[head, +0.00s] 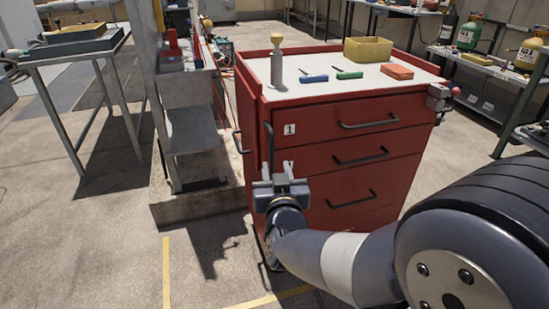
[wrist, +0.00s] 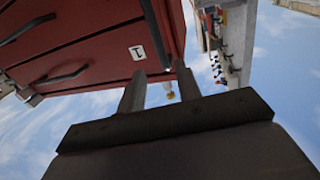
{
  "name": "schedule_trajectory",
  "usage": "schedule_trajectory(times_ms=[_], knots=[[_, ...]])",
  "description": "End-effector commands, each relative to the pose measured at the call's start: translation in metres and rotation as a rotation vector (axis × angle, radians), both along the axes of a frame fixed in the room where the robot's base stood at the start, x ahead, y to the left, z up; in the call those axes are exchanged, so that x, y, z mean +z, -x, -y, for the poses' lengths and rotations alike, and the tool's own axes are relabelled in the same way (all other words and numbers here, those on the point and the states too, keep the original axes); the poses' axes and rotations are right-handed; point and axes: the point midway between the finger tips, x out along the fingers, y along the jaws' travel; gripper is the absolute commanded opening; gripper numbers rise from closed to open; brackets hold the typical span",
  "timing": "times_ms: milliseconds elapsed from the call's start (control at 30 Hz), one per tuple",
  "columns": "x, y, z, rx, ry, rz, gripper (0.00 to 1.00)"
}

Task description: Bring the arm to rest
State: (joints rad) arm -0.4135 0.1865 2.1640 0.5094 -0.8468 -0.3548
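My arm reaches in from the lower right of the head view. My gripper (head: 278,182) is in front of the front left edge of a red drawer cabinet (head: 330,205). In the wrist view, the two fingers of my gripper (wrist: 160,82) stand apart, with nothing seen between them except background, so it is open and empty. The cabinet fills the upper left of the wrist view, with its white "1" label (wrist: 137,53) close to the fingertips. I cannot tell whether the gripper touches the cabinet.
A metal table (head: 77,50) stands left. Shelves with cylinders are at right. Floor at lower left is clear.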

Motion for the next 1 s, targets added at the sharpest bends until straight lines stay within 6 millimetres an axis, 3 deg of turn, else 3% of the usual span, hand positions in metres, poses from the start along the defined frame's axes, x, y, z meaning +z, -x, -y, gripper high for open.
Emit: schedule_trajectory(times_ms=[333, 567, 1000], knots=[[0.000, 0.006, 0.000, -0.001, -0.001, 0.001, 0.33], [-0.001, -0.001, 0.000, -0.001, 0.000, 0.000, 0.33], [-0.002, -0.072, -0.002, -0.002, -0.002, 0.001, 0.33]])
